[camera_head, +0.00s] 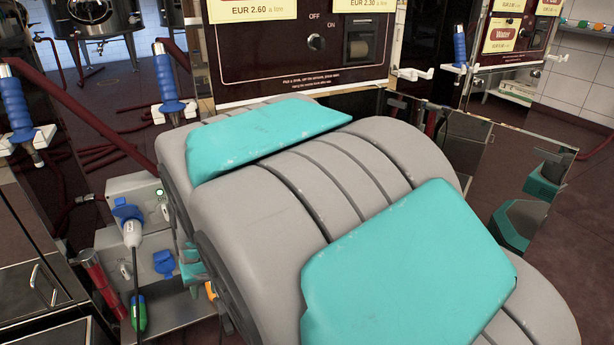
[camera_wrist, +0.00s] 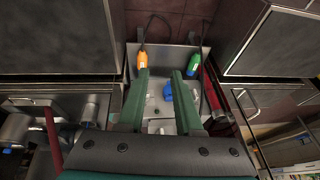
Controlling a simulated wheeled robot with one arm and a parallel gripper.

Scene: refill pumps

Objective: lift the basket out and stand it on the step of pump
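A pump front (camera_head: 295,62) with a dark panel, price labels and an OFF/ON knob stands at the back of the head view. My grey and teal arm covers much of that view and hides what is below the pump. My gripper (camera_wrist: 160,76) shows in the wrist view with its two green fingers apart and nothing held between them. I cannot make out a basket in either view, nor clearly tell the pump's step.
Blue-handled nozzles (camera_head: 16,105) hang beside the pump. A shiny panel (camera_head: 515,165) stands right.

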